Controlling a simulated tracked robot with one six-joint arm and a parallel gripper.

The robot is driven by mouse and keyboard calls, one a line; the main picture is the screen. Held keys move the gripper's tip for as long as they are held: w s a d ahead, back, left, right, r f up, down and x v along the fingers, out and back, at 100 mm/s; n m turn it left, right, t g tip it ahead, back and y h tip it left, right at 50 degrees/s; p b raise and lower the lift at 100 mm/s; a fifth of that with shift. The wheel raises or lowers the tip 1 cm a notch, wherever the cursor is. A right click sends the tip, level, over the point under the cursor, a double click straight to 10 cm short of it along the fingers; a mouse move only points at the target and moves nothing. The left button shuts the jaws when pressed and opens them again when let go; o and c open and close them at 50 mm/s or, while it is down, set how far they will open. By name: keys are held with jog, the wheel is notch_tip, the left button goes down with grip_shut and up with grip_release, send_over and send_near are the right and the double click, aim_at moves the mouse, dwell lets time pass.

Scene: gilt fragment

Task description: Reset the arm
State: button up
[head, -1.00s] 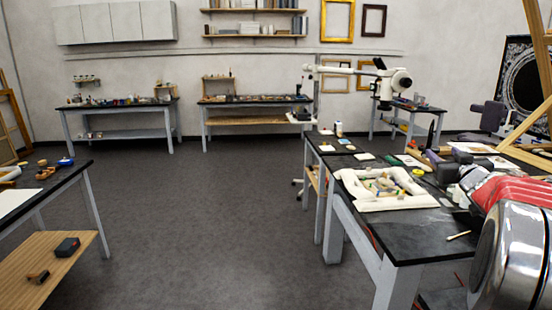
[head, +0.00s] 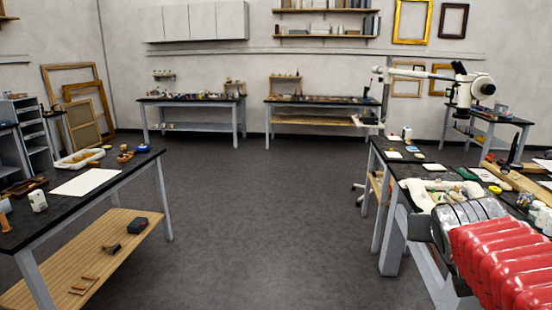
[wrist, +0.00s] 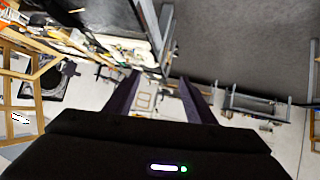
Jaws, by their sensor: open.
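My arm, with red ribbed and silver parts, reaches in at the lower right of the head view, over the right workbench (head: 393,188). My gripper (wrist: 160,82) shows in the wrist view as two dark fingers standing apart with nothing between them. In that view the room appears upside down, with grey floor at the top and the wall below. The gripper's fingertips cannot be made out in the head view.
The right workbench carries small items, and a white microscope (head: 472,88) on a boom stands above it. A left workbench (head: 120,182) holds a white sheet (head: 87,182) and tools. The grey floor (head: 270,215) between them is clear. Two benches stand at the back wall.

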jog(key=s+a+f+n+g+y, duration=0.1)
jog(key=s+a+f+g+y, duration=0.1)
jog(key=s+a+f, duration=0.4)
jog(key=s+a+f+n+g+y, duration=0.2)
jog(key=s+a+f, duration=0.4)
jog(key=s+a, duration=0.6)
jog(key=shift+s+a+f+n+g+y, duration=0.3)
jog(key=shift+s+a+y, duration=0.1)
jog(key=shift+a+y, duration=0.15)
jog(key=shift+c, duration=0.4)
